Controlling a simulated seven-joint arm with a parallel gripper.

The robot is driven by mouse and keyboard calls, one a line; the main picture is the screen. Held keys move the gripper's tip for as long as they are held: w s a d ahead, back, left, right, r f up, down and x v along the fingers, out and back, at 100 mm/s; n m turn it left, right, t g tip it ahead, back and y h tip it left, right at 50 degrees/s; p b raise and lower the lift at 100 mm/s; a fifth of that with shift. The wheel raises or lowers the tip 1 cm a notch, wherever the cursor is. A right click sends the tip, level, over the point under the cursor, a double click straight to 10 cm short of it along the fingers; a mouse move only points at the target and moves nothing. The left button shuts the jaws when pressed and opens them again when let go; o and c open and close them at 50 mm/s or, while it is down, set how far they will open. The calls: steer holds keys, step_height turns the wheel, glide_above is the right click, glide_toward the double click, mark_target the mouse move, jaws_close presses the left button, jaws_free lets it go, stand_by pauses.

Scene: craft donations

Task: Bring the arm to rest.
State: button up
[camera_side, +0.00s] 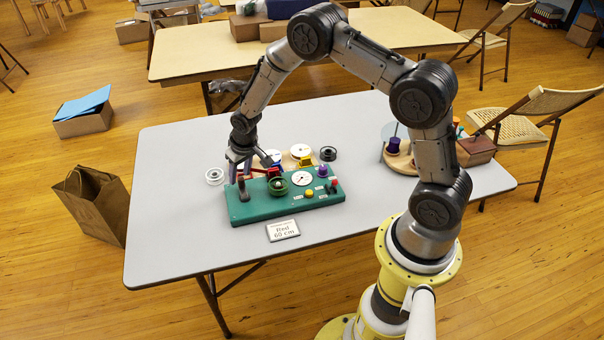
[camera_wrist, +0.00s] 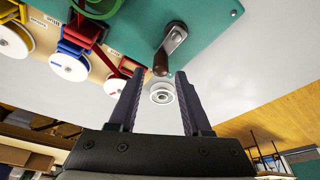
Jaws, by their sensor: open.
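My gripper (camera_side: 240,172) is over the left end of a green winding box (camera_side: 250,209) on the grey table. Its jaws are open in the wrist view (camera_wrist: 160,74), with nothing held between them. A crank with a dark brown knob (camera_wrist: 161,62) on the green box lies just beyond the fingertips; I cannot tell whether they touch it. A white spool (camera_wrist: 162,95) shows between the fingers, lower on the table; in the side view it is left of the box (camera_side: 215,175). The box also bears a green reel (camera_side: 278,186) and a white dial (camera_side: 302,178).
A card reading "Red 60 cm" (camera_side: 283,230) lies before the box. Several spools, including a black one (camera_side: 329,153), stand behind it. A round wooden stand (camera_side: 400,163) and a brown box (camera_side: 476,150) are at the right. The table's left part (camera_side: 165,200) is bare.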

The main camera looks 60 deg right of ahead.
steer(key=shift+f, duration=1.25)
